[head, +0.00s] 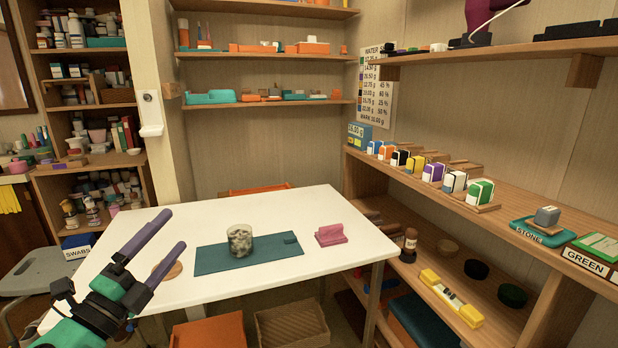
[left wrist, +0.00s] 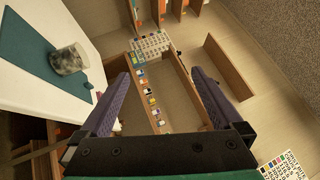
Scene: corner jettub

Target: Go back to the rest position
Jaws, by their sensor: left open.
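My left gripper (head: 163,245) is at the lower left of the head view, above the left part of the white table (head: 330,200). Its two purple fingers are spread apart with nothing between them. In the left wrist view the same gripper (left wrist: 160,85) is open and empty, with a far shelf showing between its fingers. My right gripper shows in neither view. A clear jar with greyish contents (head: 240,240) stands on a teal mat (head: 215,262) on the table, to the right of the left gripper and apart from it. The jar also shows in the left wrist view (left wrist: 68,60).
A pink block-like object (head: 330,235) sits on the table right of the mat. A round brown disc (head: 167,271) lies near my left gripper. A shelf with several coloured blocks (head: 433,173) runs along the right wall. A grey stool (head: 30,270) stands at the left.

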